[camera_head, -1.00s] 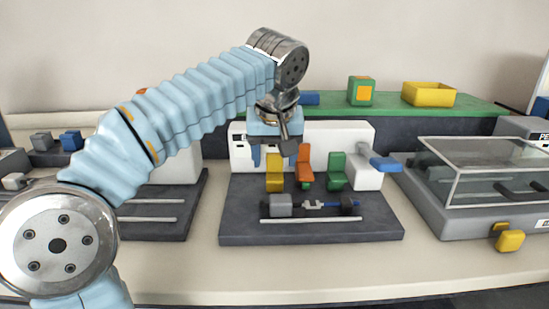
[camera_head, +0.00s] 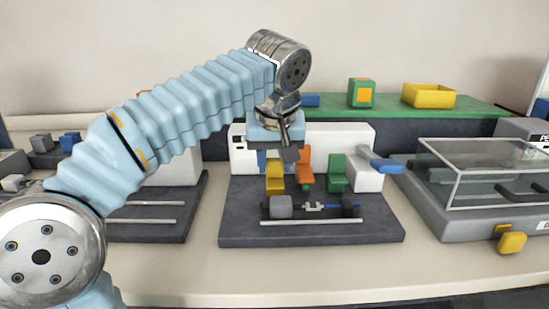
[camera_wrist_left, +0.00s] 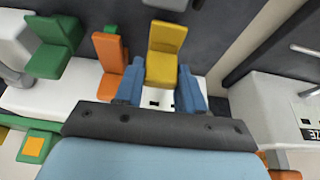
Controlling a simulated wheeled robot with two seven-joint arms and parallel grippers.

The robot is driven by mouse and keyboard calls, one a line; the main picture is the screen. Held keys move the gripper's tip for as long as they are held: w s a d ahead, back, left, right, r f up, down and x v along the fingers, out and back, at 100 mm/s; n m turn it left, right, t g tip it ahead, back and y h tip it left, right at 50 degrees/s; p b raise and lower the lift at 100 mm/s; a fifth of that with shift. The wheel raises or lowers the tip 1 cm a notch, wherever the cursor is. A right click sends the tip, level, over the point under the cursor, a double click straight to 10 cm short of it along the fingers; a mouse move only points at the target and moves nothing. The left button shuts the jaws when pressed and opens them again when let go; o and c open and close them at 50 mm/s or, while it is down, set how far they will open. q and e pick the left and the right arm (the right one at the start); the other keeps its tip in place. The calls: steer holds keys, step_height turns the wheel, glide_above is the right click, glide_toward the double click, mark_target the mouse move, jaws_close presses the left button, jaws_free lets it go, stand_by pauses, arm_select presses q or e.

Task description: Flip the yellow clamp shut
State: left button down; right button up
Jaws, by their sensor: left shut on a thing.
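The yellow clamp (camera_head: 275,178) stands at the left of a row of clamps on the dark fixture base (camera_head: 240,229). Its upright plate and lower part form an L. My left gripper (camera_head: 276,158) is at the top of the clamp, behind it as the head camera sees it, and partly hidden. In the left wrist view the yellow clamp (camera_wrist_left: 166,52) lies between the two blue fingers of my left gripper (camera_wrist_left: 160,72), which is shut on it. My right gripper is in neither view.
The orange clamp (camera_head: 305,172) stands close on the right, with the green clamp (camera_head: 338,175) beyond it. A grey block (camera_head: 280,207) and a rod lie in front. A clear-lidded machine (camera_head: 452,222) stands to the right. The front table strip is clear.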

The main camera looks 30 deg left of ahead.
arm_select(q)
steer(key=shift+s+d, duration=0.4)
steer(key=shift+s, duration=0.2)
steer(key=shift+s+d, duration=0.35)
steer(key=shift+s, duration=0.2)
steer(key=shift+f, duration=0.1)
steer(key=c, duration=0.7)
jaws_free()
steer(key=shift+s, duration=0.1)
steer(key=p+v, duration=0.4)
steer(key=v, duration=1)
